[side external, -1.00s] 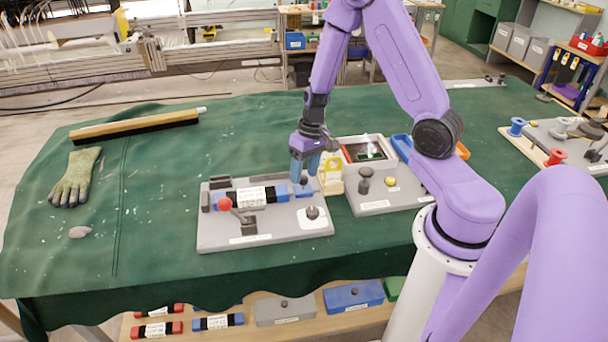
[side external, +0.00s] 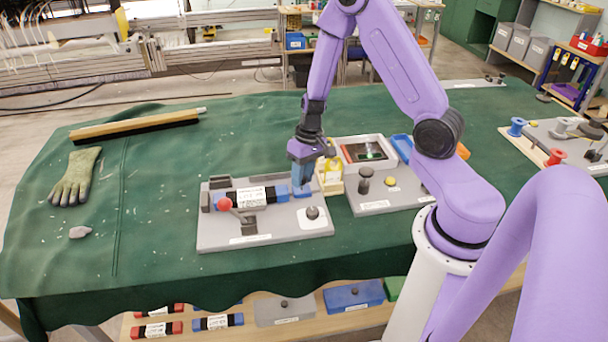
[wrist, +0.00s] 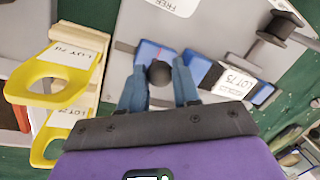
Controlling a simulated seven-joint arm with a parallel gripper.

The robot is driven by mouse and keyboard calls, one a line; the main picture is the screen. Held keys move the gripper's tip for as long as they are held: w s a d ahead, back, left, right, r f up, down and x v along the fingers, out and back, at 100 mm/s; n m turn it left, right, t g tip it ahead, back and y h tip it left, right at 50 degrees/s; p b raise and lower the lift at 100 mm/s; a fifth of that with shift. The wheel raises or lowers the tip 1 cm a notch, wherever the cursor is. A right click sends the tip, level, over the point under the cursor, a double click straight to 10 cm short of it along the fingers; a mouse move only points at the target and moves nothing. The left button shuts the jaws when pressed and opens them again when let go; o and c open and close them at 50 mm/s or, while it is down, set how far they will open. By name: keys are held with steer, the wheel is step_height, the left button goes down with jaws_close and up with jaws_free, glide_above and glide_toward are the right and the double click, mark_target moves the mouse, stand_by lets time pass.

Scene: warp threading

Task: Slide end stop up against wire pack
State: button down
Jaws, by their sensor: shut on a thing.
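The end stop is a blue block (wrist: 150,53) with a round dark knob (wrist: 159,72). It sits on the grey fixture plate (side external: 270,234), to the right of the wire pack in the side view. The wire pack (side external: 245,196) is a dark bar with blue ends and a white label, and lies along the fixture. It also shows in the wrist view (wrist: 213,76), labelled LOT 75. My gripper (wrist: 159,82) is shut on the end stop's knob, a finger on each side. In the side view my gripper (side external: 301,185) hides much of the stop. I cannot tell whether stop and pack touch.
A red-knobbed lever (side external: 225,204) stands in front of the pack.

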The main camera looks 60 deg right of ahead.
steer(key=shift+w+a, duration=0.9)
steer(key=shift+a, duration=0.05)
steer(key=c, duration=0.8)
jaws_free()
steer(key=shift+r, duration=0.1)
steer(key=d+r, duration=0.1)
steer(key=r, duration=0.4)
steer(key=d+r, duration=0.1)
steer(key=r, duration=0.5)
steer(key=d+r, duration=0.1)
steer(key=r, duration=0.5)
steer(key=shift+s+d, duration=0.15)
steer(key=shift+s, duration=0.2)
